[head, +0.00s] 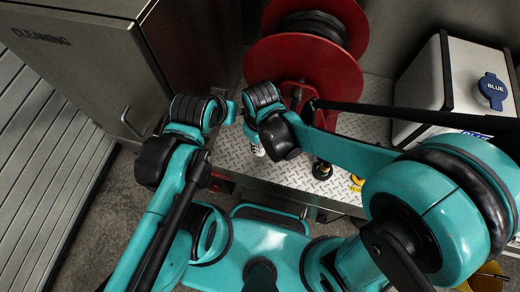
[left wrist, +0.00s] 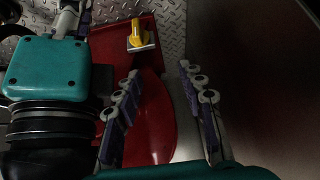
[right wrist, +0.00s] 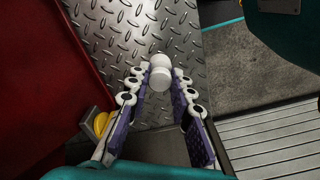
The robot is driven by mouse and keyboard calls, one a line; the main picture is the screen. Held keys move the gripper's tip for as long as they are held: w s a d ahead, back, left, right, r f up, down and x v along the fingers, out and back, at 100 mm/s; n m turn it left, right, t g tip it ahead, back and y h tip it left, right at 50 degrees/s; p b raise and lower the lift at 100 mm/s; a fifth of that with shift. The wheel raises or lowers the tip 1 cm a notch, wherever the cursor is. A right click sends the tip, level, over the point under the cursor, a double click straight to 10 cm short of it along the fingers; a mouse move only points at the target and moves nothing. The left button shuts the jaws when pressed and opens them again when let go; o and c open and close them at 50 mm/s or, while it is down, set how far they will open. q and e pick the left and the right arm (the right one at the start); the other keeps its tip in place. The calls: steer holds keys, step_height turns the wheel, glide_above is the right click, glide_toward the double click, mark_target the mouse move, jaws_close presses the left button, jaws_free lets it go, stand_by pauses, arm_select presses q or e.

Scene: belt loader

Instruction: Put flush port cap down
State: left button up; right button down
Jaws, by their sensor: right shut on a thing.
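The flush port cap, a small white rounded knob (right wrist: 160,76), shows in the right wrist view between the fingertips of my right gripper (right wrist: 157,86). The fingers are shut on it, over the diamond-plate deck (right wrist: 130,30). I cannot tell whether the cap touches the deck. In the head view my right gripper (head: 257,149) is mostly hidden under its wrist, and the cap cannot be made out. My left gripper (left wrist: 160,85) is open and empty in the left wrist view, in front of a red surface (left wrist: 110,45); its fingers are hidden in the head view.
A red hose reel (head: 300,65) stands behind the grippers. A grey cabinet marked CLEANING (head: 75,65) is at left. A white tank with a blue cap (head: 492,90) is at right. A dark fitting (head: 321,170) stands on the deck. A yellow-handled part (left wrist: 137,35) shows near the left gripper.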

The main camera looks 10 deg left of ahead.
steer(key=shift+f+b, duration=0.6)
steer(key=shift+f, duration=1.45)
steer(key=shift+f, duration=0.1)
steer(key=c, duration=1.3)
jaws_free()
steer(key=shift+c, duration=0.2)
step_height(320, 180, up, 12)
steer(key=p, duration=0.9)
